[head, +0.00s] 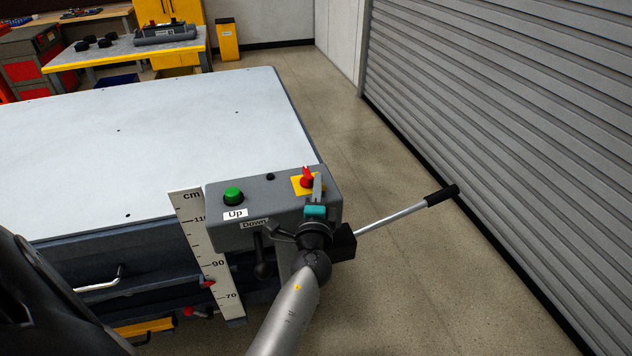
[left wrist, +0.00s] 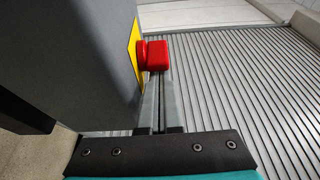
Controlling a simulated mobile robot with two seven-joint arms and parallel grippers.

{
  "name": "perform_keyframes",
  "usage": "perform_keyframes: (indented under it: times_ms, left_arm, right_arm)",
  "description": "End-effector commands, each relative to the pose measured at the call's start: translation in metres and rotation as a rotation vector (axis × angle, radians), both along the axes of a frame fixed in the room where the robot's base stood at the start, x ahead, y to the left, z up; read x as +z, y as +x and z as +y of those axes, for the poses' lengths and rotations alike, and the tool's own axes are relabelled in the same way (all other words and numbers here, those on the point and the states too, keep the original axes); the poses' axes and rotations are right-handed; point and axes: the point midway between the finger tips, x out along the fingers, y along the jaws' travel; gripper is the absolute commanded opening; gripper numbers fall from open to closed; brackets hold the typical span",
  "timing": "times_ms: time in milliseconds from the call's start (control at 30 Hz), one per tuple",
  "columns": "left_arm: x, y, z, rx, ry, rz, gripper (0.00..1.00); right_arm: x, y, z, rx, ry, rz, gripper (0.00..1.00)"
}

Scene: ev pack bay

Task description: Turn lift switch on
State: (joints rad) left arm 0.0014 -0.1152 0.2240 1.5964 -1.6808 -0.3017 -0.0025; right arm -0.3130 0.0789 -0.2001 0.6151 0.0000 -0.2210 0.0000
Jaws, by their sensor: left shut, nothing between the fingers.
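The lift switch is a red knob (head: 307,178) on a yellow plate (head: 297,187), at the right end of the grey control box (head: 225,235). It also shows in the left wrist view (left wrist: 152,55) as a red block standing out from the yellow plate. My left gripper (head: 318,180) is shut and empty, with its grey fingers right beside the knob. In the left wrist view the closed fingertips (left wrist: 159,82) reach the knob's lower edge; I cannot tell whether they touch. They partly hide the switch in the head view. My right gripper is not in view.
The box also carries a green button (head: 233,196) labelled Up and a dark lever near the Down label (head: 254,224). A black-gripped handle (head: 441,195) sticks out right. The lift table (head: 150,130) lies left. Open floor runs to the shutter (head: 520,120).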

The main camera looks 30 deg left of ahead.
Motion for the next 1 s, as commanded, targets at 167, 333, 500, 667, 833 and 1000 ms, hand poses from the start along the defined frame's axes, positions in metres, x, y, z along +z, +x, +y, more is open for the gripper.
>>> perform_keyframes:
  times_ms: [167, 333, 500, 667, 833, 1000]
  left_arm:
    - [0.0, 0.0, 0.0, 0.0, 0.0, 0.0, 0.0]
    - [0.0, -0.001, 0.0, -0.004, 0.0, 0.001, 0.0]
    - [0.0, -0.002, 0.001, -0.038, 0.003, 0.001, 0.0]
    - [0.0, -0.003, 0.001, -0.061, 0.001, 0.0, 0.0]
    - [0.0, -0.004, 0.002, -0.086, 0.003, 0.001, 0.0]
    - [0.0, -0.005, 0.002, -0.116, 0.003, 0.001, 0.0]
  right_arm:
    - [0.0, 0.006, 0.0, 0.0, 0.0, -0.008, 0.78]
    - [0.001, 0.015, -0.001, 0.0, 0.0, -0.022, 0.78]
    - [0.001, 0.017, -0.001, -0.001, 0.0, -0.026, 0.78]
    - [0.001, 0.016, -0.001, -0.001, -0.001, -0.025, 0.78]
    - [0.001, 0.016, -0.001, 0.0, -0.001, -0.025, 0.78]
    - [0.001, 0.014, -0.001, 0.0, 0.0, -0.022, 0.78]
